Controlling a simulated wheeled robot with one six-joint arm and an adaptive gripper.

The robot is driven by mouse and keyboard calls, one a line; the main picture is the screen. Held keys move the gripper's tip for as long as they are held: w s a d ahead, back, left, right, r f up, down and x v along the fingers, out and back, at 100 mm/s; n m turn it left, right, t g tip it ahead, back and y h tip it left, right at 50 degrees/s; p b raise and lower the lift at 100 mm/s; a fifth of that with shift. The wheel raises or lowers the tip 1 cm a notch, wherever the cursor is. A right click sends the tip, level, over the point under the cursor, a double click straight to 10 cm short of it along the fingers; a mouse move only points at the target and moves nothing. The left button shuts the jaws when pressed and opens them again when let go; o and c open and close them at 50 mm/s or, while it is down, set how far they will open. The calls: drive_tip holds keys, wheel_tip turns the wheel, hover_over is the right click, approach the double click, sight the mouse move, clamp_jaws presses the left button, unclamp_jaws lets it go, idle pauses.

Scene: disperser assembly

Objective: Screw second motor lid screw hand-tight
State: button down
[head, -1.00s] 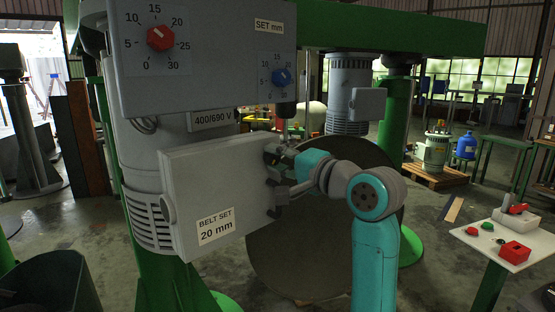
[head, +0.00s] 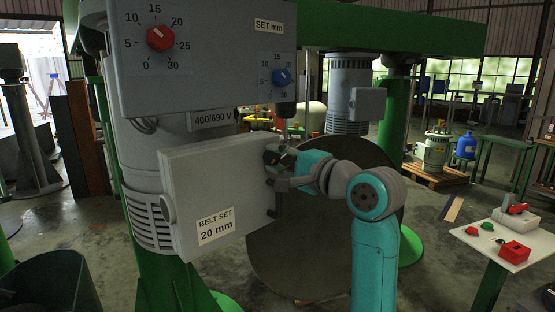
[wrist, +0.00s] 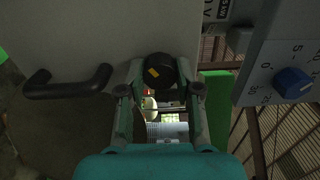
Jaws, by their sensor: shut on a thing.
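The motor lid (head: 205,180) is the light grey box cover with the label "BELT SET 20 mm", upright in the middle left of the head view. A black round screw knob (wrist: 158,70) with a yellow mark sits at the lid's edge in the wrist view. My gripper (wrist: 160,88) is shut on this knob, with one finger on each side. In the head view my gripper (head: 282,164) is at the lid's upper right edge. The knob's threaded part is hidden. A black bar handle (wrist: 68,84) is left of the gripper in the wrist view.
A grey control panel with a red dial (head: 160,38) and a blue dial (head: 281,77) hangs just above the lid. A green column stands behind. A white-topped side table (head: 510,240) with red and green parts is at the right. Open floor lies between.

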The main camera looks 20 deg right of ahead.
drive_tip(key=c, duration=0.8)
unclamp_jaws()
drive_tip(key=v, duration=1.2)
